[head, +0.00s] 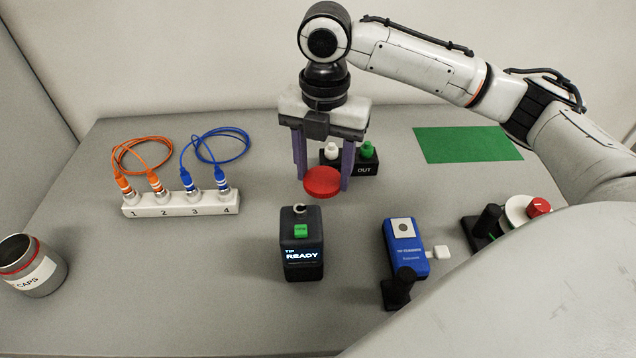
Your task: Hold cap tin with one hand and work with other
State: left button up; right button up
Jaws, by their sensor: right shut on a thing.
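The cap tin (36,276) is a grey metal can with a red band near its rim and a CAPS label. It stands at the left edge of the head view, with no gripper at it. My right gripper (323,178) points down over the middle of the bench, far to the right of the tin. It is shut on a red round disc (321,183), which looks like a lid and sits between the purple fingers. The disc appears held above the bench. My left gripper is not in view.
A tip device (302,256) reading READY stands in front of my right gripper. Behind it is a black OUT block (358,170). A numbered connector strip (181,203) with orange and blue cables, a blue instrument (404,247) and a green mat (467,146) surround it.

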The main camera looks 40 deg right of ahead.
aim_at(322, 190)
jog(key=shift+f, duration=2.85)
jog(key=o, duration=1.2)
jog(key=shift+r, duration=0.15)
notch_tip(322, 190, up, 12)
jog(key=shift+r, duration=0.1)
